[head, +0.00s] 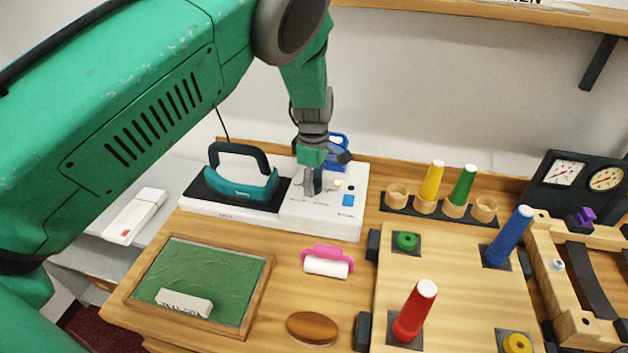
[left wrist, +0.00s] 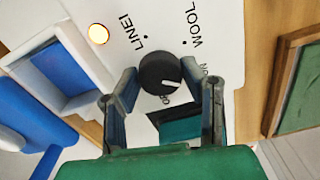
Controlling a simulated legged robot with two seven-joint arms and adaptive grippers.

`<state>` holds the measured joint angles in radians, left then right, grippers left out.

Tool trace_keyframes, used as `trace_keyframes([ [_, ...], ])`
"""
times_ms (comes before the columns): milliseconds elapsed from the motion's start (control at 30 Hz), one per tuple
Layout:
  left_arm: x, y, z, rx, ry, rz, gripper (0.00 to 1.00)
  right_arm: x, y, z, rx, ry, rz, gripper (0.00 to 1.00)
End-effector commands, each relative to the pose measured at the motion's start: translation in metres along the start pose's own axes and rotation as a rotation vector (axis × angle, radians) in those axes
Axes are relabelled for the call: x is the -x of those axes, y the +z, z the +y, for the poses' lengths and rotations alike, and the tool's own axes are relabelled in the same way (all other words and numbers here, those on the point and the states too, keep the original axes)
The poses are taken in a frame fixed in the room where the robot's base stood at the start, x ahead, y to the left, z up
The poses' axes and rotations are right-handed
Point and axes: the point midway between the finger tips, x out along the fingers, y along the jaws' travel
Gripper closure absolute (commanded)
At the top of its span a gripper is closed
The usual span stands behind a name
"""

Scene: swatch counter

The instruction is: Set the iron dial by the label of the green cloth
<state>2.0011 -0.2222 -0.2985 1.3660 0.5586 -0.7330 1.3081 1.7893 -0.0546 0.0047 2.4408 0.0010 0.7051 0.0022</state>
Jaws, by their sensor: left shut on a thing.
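The iron station (head: 340,218) is a white base at the back left, with a teal iron (head: 243,180) on its dark pad. My left gripper (head: 312,186) points down at the base's right part and is shut on the dial. In the left wrist view the round black dial (left wrist: 158,72) sits between the fingertips of my left gripper (left wrist: 168,85). A label reading about LINEN (left wrist: 132,30) is at upper left; other lettering is partly hidden. No green cloth with a readable label is clear to me.
A wooden board with coloured cones (head: 415,310) fills the right. A lit lamp (left wrist: 98,34) is near the dial.

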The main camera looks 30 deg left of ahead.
Motion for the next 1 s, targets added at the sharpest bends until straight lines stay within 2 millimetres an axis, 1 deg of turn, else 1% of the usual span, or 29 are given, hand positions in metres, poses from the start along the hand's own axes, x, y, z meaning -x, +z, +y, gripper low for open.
trace_keyframes([
  [33,-0.0023,0.0013,-0.0006,0.008,-0.001,-0.001,0.92,0.0003,0.0,0.0,0.0,0.0,0.0,1.0],
  [567,-0.003,0.0014,-0.0012,0.025,-0.002,-0.001,0.92,0.0006,0.0,0.0,0.0,0.0,0.0,1.0],
  [600,-0.003,0.0014,-0.0012,0.025,-0.003,-0.001,0.49,0.0006,0.0,0.0,0.0,0.0,0.0,1.0],
  [633,-0.0028,0.0014,-0.0012,0.025,-0.003,-0.001,0.43,0.0006,0.0,0.0,0.0,0.0,0.0,1.0],
  [933,0.0004,0.0004,-0.0024,0.025,0.0,-0.001,0.43,0.001,0.0004,0.0,0.0,0.0,0.001,1.0],
  [1000,0.0042,0.0004,-0.0019,0.025,0.001,-0.001,0.43,0.0018,0.0032,-0.0002,0.0,0.0,0.003,1.0],
])
